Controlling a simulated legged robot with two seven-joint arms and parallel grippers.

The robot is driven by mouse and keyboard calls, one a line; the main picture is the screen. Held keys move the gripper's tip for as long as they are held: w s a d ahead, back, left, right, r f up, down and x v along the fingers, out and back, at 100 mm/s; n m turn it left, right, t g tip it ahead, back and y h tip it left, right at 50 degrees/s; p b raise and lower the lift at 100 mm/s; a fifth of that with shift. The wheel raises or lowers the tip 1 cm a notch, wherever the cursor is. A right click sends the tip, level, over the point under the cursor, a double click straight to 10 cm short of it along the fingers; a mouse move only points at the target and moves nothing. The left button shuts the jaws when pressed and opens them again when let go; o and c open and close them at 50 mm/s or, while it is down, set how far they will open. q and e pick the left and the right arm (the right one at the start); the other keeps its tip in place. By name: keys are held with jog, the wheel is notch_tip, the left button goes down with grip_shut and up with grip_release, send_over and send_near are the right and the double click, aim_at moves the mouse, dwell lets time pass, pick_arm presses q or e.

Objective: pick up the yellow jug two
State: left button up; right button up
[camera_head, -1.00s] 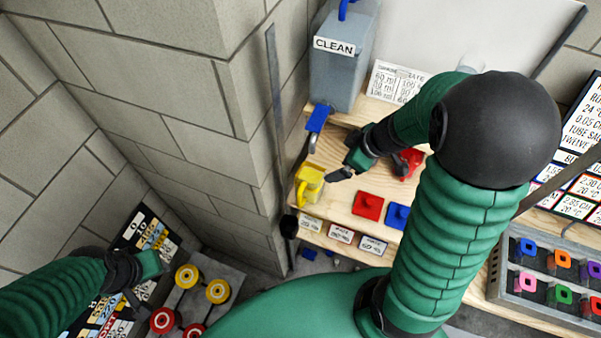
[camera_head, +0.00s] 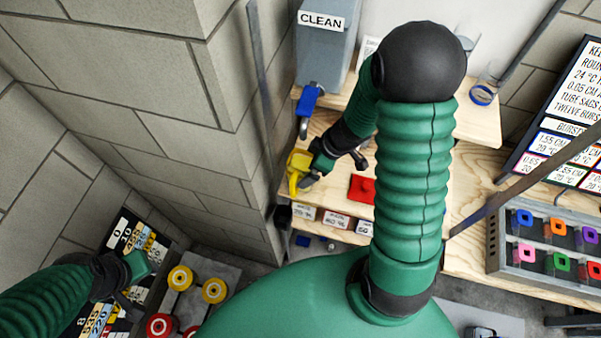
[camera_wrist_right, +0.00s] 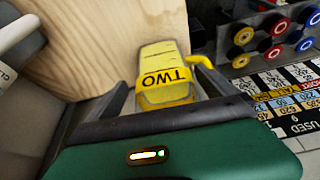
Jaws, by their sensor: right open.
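The yellow jug two (camera_head: 297,163) stands on the wooden shelf (camera_head: 322,196), near its left end. In the right wrist view the jug (camera_wrist_right: 165,60) shows its "TWO" label upside down, with its handle to the right. My right gripper (camera_head: 306,179) is at the jug's near right side in the head view. In the wrist view its open fingers (camera_wrist_right: 160,85) lie on either side of the jug's near part. I cannot tell whether they touch it. My left gripper (camera_head: 142,280) is at the lower left, away from the jug, and its jaws are unclear.
A blue tap (camera_head: 309,98) hangs below the grey CLEAN tank (camera_head: 325,45), just behind the jug. A red container (camera_head: 361,189) stands to the right on the shelf. The block wall (camera_head: 225,110) is close on the left. A grey rack (camera_head: 497,265) holds several coloured items at right.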

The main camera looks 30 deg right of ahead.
jog(key=shift+w+a+f, duration=0.1)
jog(key=shift+a+f, duration=0.15)
jog(key=shift+f, duration=0.3)
jog(key=shift+a+f, duration=0.2)
jog(key=shift+f, duration=0.3)
jog(key=shift+r, duration=0.1)
jog(key=shift+d, duration=0.2)
jog(key=c, duration=2.1)
